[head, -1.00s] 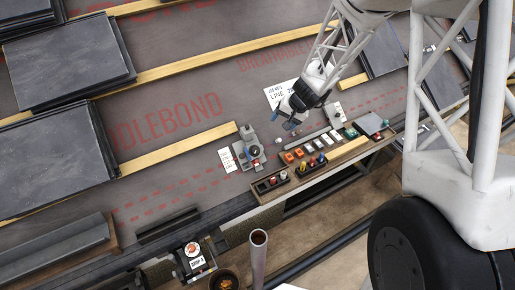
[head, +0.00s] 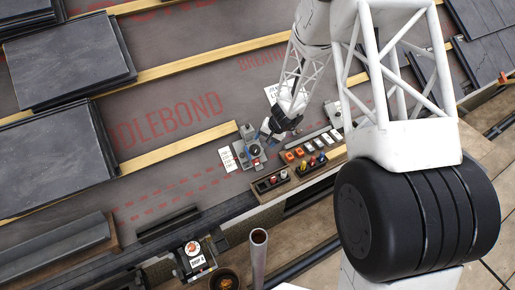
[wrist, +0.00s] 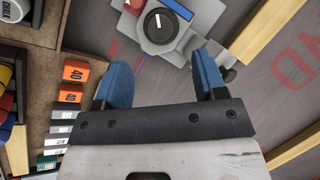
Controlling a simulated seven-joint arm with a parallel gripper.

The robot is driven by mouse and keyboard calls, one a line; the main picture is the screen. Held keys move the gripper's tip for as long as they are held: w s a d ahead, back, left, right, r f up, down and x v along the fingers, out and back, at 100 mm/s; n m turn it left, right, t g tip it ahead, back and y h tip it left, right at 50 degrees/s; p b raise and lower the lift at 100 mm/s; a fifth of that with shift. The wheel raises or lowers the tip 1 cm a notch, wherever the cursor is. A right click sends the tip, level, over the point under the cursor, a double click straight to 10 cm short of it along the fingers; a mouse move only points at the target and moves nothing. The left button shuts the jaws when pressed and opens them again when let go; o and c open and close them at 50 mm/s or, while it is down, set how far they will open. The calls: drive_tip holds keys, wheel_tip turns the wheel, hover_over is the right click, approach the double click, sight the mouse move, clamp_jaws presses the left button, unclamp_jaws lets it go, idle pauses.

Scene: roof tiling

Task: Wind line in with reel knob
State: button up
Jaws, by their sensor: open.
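The grey reel unit (head: 245,160) sits on the roof membrane at the end of a wooden batten. In the wrist view its grey body (wrist: 195,32) shows at the top, with a round black dial (wrist: 160,24) carrying a white mark. A small dark part sticks out at its lower right; I cannot tell whether this is the knob. A thin blue line (wrist: 139,68) runs from the unit toward the left finger. My gripper (head: 266,135) is beside the unit's upper right. Its blue fingers (wrist: 162,80) are apart, with nothing between them.
A wooden tray (head: 286,175) with coloured pieces and orange and white blocks (head: 300,150) lies right of and below the unit. A white card (head: 228,159) lies to its left. Slate stacks (head: 65,60) stand at the left. Bare membrane lies above the unit.

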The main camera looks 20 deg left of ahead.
sight(257, 149)
drive_tip(key=shift+a+f, duration=0.1)
drive_tip(key=shift+f, duration=0.05)
drive_tip(key=shift+x, duration=3.7)
drive_tip(key=shift+c, duration=0.3)
drive_tip(key=c, duration=0.9)
drive_tip(key=shift+o, duration=0.2)
